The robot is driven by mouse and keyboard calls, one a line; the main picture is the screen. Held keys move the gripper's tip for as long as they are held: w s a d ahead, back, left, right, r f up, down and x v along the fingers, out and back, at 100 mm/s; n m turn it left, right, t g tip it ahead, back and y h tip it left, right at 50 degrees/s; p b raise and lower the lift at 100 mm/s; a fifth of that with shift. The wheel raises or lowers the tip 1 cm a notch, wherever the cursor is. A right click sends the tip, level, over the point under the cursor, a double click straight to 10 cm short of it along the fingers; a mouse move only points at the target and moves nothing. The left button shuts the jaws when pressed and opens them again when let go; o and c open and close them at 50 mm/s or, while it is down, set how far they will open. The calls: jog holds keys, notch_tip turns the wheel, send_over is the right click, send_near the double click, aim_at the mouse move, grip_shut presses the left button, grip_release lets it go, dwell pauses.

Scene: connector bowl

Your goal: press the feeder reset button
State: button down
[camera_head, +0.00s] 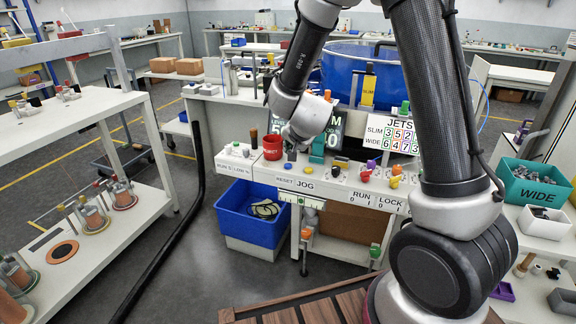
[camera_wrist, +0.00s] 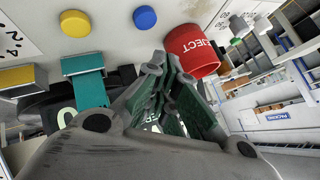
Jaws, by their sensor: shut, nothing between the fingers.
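A blue button (camera_head: 288,167) and a yellow button (camera_head: 307,171) stand on the white panel above the RESET and JOG labels. RESET is printed under the blue one. The wrist view shows the blue button (camera_wrist: 145,17) at the top and the yellow button (camera_wrist: 75,26) left of it. My gripper (camera_head: 291,148) is over the panel, behind the blue button and beside the red cup (camera_head: 272,147). In the wrist view my gripper (camera_wrist: 168,65) is shut and empty, its fingertips apart from the blue button. The red cup (camera_wrist: 190,50) is close on their right.
A teal block (camera_head: 318,150) and a yellow-topped block stand right of my gripper. Switches and knobs line the panel towards RUN and LOCK. A blue bin (camera_head: 240,222) stands below the panel. A large blue bowl (camera_head: 362,75) rises behind.

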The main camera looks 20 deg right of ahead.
aim_at(291, 164)
jog(key=shift+f, duration=1.2)
jog(key=shift+f, duration=0.2)
dwell(0.4)
jog(key=shift+f, duration=0.25)
jog(key=shift+f, duration=0.5)
dwell(0.7)
jog(key=shift+r, duration=0.95)
jog(key=shift+r, duration=2.5)
